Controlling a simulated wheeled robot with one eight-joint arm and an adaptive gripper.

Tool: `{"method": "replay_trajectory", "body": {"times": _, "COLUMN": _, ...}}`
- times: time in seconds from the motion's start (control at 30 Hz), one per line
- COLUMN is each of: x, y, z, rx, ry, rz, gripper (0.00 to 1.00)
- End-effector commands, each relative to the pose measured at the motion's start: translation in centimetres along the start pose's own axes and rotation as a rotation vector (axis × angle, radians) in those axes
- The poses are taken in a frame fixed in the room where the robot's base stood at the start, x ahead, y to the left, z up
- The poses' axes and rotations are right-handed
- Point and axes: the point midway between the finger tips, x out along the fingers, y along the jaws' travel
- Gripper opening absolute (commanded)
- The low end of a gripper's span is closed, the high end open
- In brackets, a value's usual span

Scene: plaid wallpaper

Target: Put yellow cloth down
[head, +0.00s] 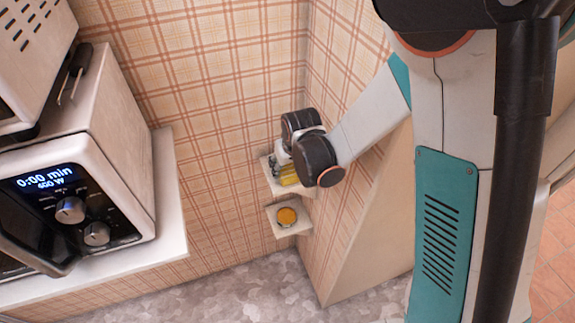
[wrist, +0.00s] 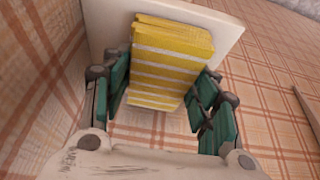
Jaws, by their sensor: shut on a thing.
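The yellow cloth (wrist: 170,50) is a folded stack with white stripes in the wrist view. It sits between the teal finger pads of my gripper (wrist: 165,76), which is shut on it. In the head view a little of the yellow cloth (head: 289,175) shows beside my gripper (head: 279,172), at the small upper corner shelf (head: 303,190). In the wrist view the white shelf (wrist: 105,28) is behind and around the cloth's far end. I cannot tell whether the cloth touches the shelf. My wrist hides part of the cloth and shelf in the head view.
A lower corner shelf (head: 272,212) holds a round orange thing (head: 287,216). Plaid walls (head: 215,100) meet close to my gripper. At left a microwave (head: 85,165) stands on a white shelf (head: 172,215), with a dark-handled tool (head: 77,68) on top.

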Motion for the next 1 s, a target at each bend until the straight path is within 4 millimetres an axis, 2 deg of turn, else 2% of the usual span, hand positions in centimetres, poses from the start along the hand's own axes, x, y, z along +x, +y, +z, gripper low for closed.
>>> {"method": "replay_trajectory", "body": {"times": 0.13, "x": 0.4, "y": 0.0, "z": 0.1, "rx": 0.000, "ry": 0.000, "rz": 0.000, "gripper": 0.32}}
{"method": "replay_trajectory", "body": {"times": 0.17, "x": 0.3, "y": 0.0, "z": 0.1, "rx": 0.000, "ry": 0.000, "rz": 0.000, "gripper": 0.59}}
{"method": "replay_trajectory", "body": {"times": 0.23, "x": 0.3, "y": 0.0, "z": 0.1, "rx": 0.000, "ry": 0.000, "rz": 0.000, "gripper": 0.74}}
{"method": "replay_trajectory", "body": {"times": 0.7, "x": -0.2, "y": 0.0, "z": -0.1, "rx": 0.000, "ry": 0.000, "rz": 0.000, "gripper": 0.74}}
{"method": "replay_trajectory", "body": {"times": 0.87, "x": -2.9, "y": 0.0, "z": -0.1, "rx": 0.000, "ry": 0.000, "rz": 0.000, "gripper": 0.74}}
{"method": "replay_trajectory", "body": {"times": 1.0, "x": -6.0, "y": 0.0, "z": -0.1, "rx": 0.000, "ry": 0.000, "rz": 0.000, "gripper": 0.74}}
